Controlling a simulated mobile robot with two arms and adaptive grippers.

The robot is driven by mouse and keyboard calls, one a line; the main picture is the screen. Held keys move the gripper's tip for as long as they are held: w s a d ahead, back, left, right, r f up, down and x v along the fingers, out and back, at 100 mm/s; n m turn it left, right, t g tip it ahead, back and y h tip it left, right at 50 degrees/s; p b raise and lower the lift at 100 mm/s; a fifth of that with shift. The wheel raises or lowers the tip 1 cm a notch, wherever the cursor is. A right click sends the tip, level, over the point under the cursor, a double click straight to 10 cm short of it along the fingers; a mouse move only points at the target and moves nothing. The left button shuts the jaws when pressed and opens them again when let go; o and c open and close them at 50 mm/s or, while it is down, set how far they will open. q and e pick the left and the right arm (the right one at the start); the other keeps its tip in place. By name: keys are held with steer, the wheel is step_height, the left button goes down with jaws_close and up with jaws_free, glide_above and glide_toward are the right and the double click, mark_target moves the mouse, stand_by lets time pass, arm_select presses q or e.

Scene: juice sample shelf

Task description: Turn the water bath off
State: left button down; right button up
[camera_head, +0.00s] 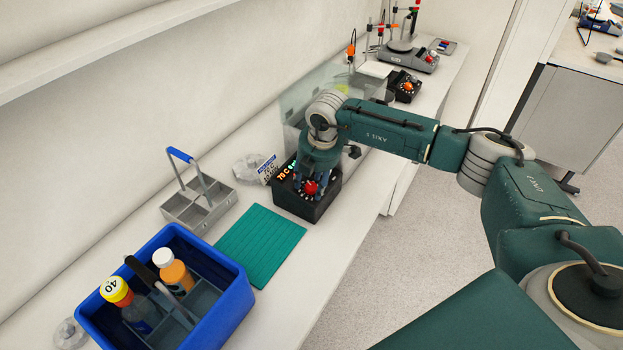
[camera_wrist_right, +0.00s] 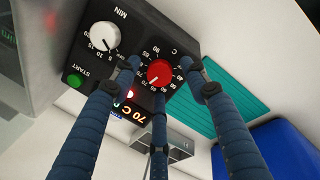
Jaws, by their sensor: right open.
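The water bath's black control box (camera_head: 318,205) stands on the bench, with a clear-walled tank partly hidden behind my arm. Its front panel (camera_wrist_right: 118,18) shows a red temperature knob (camera_wrist_right: 159,73), a white MIN knob (camera_wrist_right: 104,37), a green START button (camera_wrist_right: 75,79) and a small lit red lamp (camera_wrist_right: 129,94). An orange display (camera_wrist_right: 122,112) reads 70 C, partly covered by a finger. My right gripper (camera_head: 311,187) is over the box, its three fingers (camera_wrist_right: 163,77) open and spread around the red knob. Whether they touch it is unclear. My left gripper is out of view.
A green mat (camera_head: 260,245) lies left of the box. A blue crate (camera_head: 240,305) with two bottles stands nearer, and a grey carrier (camera_head: 215,205) is behind the mat. Another black box with a red knob (camera_head: 407,85) and a grey device (camera_head: 408,58) stand farther along.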

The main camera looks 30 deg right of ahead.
steer(key=shift+f, duration=0.3)
steer(key=shift+w, duration=0.1)
jaws_close()
